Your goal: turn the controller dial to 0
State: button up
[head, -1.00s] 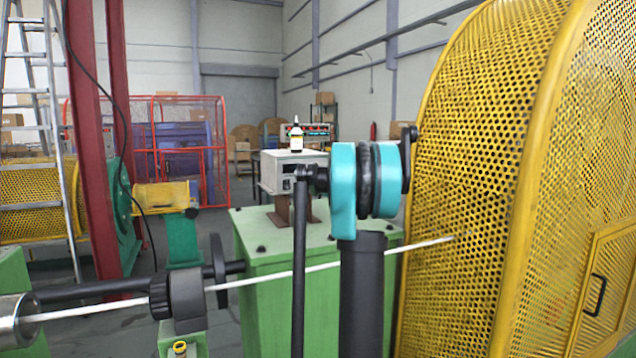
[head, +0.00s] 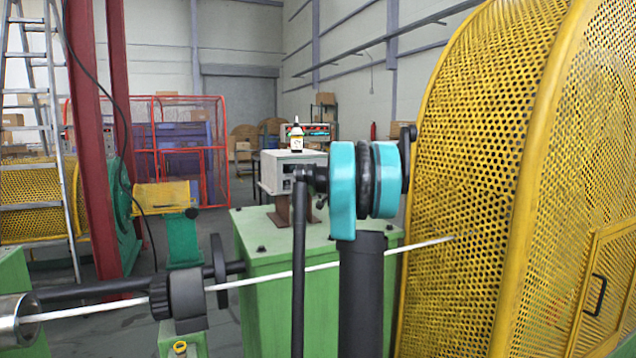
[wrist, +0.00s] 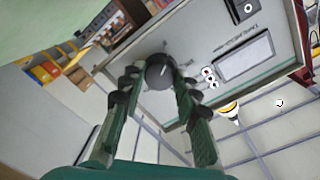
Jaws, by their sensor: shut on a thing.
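The controller (head: 285,172) is a pale grey box on a brown stand on top of a green cabinet. In the wrist view its panel (wrist: 215,52) shows tilted, with the black round dial (wrist: 160,72) at the middle of the picture. The dial carries a short light mark; no scale numbers can be read. My gripper (wrist: 158,80) has green fingers with black joints, shut on the dial from both sides. In the head view the gripper and dial are hidden behind my teal and black arm.
A small bottle (head: 297,138) with a pale label stands on the controller. A large yellow perforated guard (head: 480,170) rises close to the right of my arm. A white strand (head: 265,277) runs across the front. The green cabinet (head: 268,255) stands below the controller.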

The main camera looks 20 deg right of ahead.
jog(key=shift+n, duration=1.5)
jog(key=o, duration=1.2)
jog(key=shift+c, duration=0.2)
jog(key=shift+s, duration=0.15)
jog(key=s, duration=1.1)
jog(key=shift+s, duration=0.4)
jog(key=shift+a+r, duration=0.1)
